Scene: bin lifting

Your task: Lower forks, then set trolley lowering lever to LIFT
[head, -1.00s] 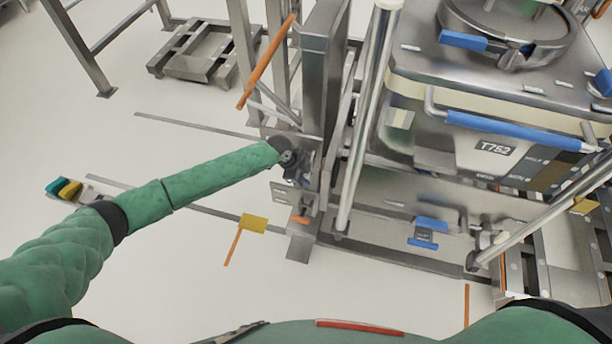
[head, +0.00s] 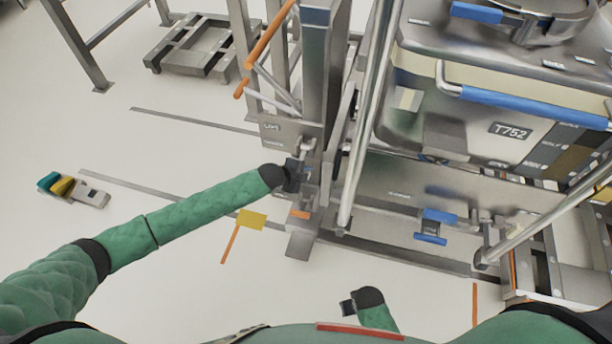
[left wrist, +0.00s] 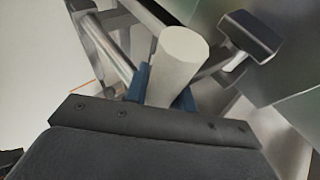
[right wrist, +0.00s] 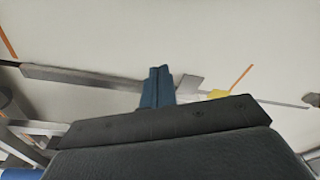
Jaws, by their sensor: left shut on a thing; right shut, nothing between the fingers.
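The lift trolley's mast (head: 316,75) stands at the upper middle of the head view. A label plate (head: 282,130) is on its lower part; its small lettering is hard to read. My left gripper (head: 303,173) is just below the plate. In the left wrist view it (left wrist: 160,88) is shut on a pale grey cylindrical lever grip (left wrist: 178,62). Whether this is the lowering lever, and its setting, I cannot tell. My right gripper (head: 347,306) is low in the head view; its fingers (right wrist: 158,85) are shut and empty, over floor. The forks cannot be made out clearly.
The steel bin marked T752 (head: 465,125) stands right of the mast, with a blue handle bar (head: 535,107). A blue pedal (head: 432,226) is below it. An orange-ended handle (head: 268,38) rises left of the mast. Floor on the left is mostly clear.

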